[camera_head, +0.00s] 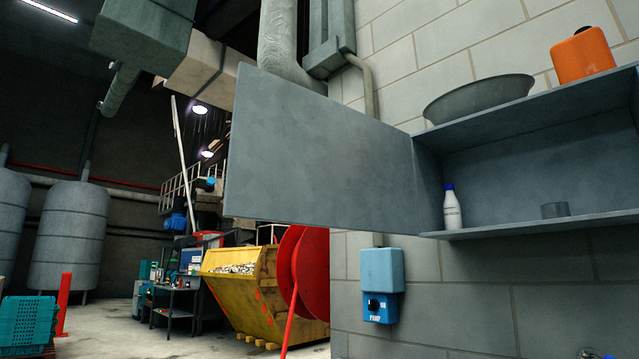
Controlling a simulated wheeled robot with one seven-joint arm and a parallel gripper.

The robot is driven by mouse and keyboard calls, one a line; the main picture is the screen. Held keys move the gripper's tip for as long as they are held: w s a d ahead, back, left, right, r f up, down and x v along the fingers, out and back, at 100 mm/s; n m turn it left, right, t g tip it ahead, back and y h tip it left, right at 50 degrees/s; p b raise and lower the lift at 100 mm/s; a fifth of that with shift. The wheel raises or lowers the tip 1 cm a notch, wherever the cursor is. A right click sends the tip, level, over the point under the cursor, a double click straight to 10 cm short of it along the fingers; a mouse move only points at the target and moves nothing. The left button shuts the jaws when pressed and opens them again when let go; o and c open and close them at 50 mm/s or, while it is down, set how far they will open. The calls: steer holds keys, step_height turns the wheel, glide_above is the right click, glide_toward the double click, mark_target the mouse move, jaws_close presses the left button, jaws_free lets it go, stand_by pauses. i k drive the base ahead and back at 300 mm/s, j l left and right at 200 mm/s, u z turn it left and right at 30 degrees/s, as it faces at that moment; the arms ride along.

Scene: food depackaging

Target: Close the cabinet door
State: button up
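The cabinet door (318,155) is a flat grey panel, swung wide open to the left of the cabinet. Its right edge meets the cabinet's left side wall. The grey cabinet (520,165) is fixed to the block wall at the right, and its inside is visible. A white bottle with a blue cap (452,210) stands inside at the left, and a small grey cup (555,210) stands to its right. The cabinet's right end is cut off by the picture edge.
A grey bowl (478,97) and an orange container (582,54) stand on top of the cabinet. A blue wall box (382,285) hangs below the door. A yellow skip (240,290) and a red disc-shaped object (305,272) stand behind. Open floor shows at the lower left.

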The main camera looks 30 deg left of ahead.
mark_target(298, 154)
steer(key=j+z, duration=0.1)
steer(key=j, duration=0.5)
steer(key=j+z, duration=0.1)
steer(key=j, duration=0.5)
steer(key=k+j+z, duration=0.1)
steer(key=j, duration=0.5)
steer(key=j+z, duration=0.1)
steer(key=j, duration=0.5)
steer(key=k+j+z, duration=0.1)
steer(key=j, duration=0.5)
